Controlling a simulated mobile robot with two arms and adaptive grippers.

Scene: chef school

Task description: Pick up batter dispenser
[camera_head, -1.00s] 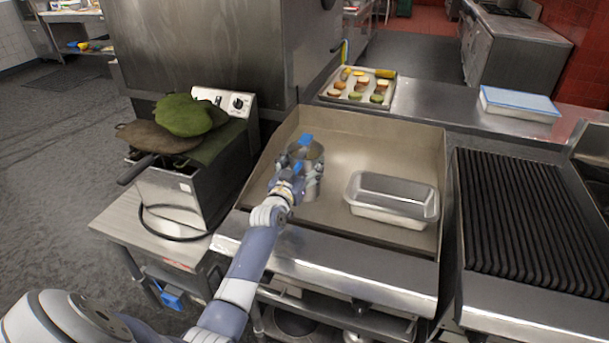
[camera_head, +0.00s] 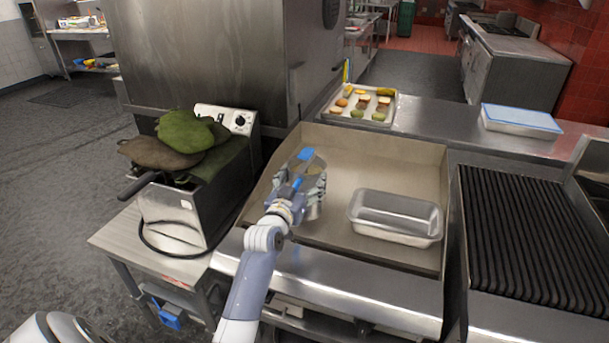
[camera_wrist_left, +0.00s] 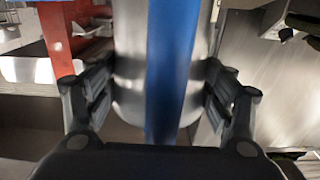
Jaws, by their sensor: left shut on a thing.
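The batter dispenser is a metal cup-like vessel (camera_head: 315,180) with a blue handle, over the left part of the flat griddle in the head view. My left gripper (camera_head: 301,186) is shut on it, and hides part of its body. In the left wrist view the dispenser's pale metal body and blue handle strip (camera_wrist_left: 172,70) fill the middle, with the gripper's fingers (camera_wrist_left: 158,92) pressed against both sides. I cannot tell whether its base touches the griddle. My right gripper is not in view.
A metal loaf pan (camera_head: 396,217) stands on the griddle (camera_head: 350,160) right of the dispenser. A fryer (camera_head: 180,215) with green and brown mitts is at left. A ridged grill (camera_head: 530,235) is at right. A food tray (camera_head: 335,113) and a blue-lidded container (camera_head: 520,121) stand behind.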

